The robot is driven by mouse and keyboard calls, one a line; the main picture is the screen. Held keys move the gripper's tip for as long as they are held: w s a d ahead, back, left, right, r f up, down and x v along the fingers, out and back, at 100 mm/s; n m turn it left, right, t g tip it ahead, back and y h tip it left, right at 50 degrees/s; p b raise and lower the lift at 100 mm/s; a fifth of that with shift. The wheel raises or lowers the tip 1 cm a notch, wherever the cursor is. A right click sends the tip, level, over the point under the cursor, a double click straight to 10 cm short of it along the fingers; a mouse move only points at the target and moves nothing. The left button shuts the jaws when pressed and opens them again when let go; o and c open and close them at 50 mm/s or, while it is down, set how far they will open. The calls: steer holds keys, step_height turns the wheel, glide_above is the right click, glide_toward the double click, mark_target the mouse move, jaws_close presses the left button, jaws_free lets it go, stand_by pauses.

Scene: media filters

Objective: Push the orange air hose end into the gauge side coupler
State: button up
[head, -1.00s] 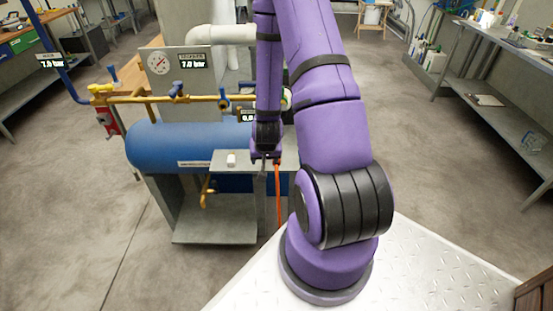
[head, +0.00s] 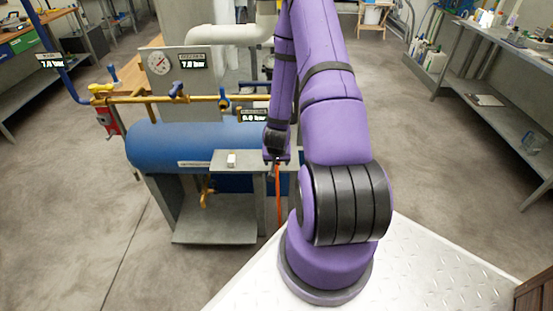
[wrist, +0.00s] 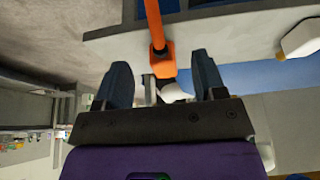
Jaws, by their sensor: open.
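The orange air hose (head: 278,190) hangs beside the small grey shelf in the head view. In the wrist view its orange end (wrist: 162,62) has a metal tip and lies between the fingers of my gripper (wrist: 161,75). The fingers stand apart, with visible gaps on both sides of the hose end. In the head view my gripper (head: 277,159) is small and partly hidden at the hose top, by the shelf's right edge. I cannot make out the gauge side coupler for certain; the right end of the brass pipe (head: 195,99) runs towards my arm.
A blue tank (head: 165,146) stands under the brass pipe, with a gauge (head: 158,63) on the panel above. My arm covers the area right of the tank.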

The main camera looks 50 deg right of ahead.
steer(key=shift+w+d, duration=0.3)
steer(key=shift+d, duration=0.05)
steer(key=shift+w+d, duration=0.85)
steer(key=shift+d, duration=0.15)
steer(key=shift+x, duration=1.05)
steer(key=shift+w+d+f, duration=0.25)
steer(key=shift+d+f, duration=0.05)
steer(key=shift+f, duration=0.15)
steer(key=c, duration=1)
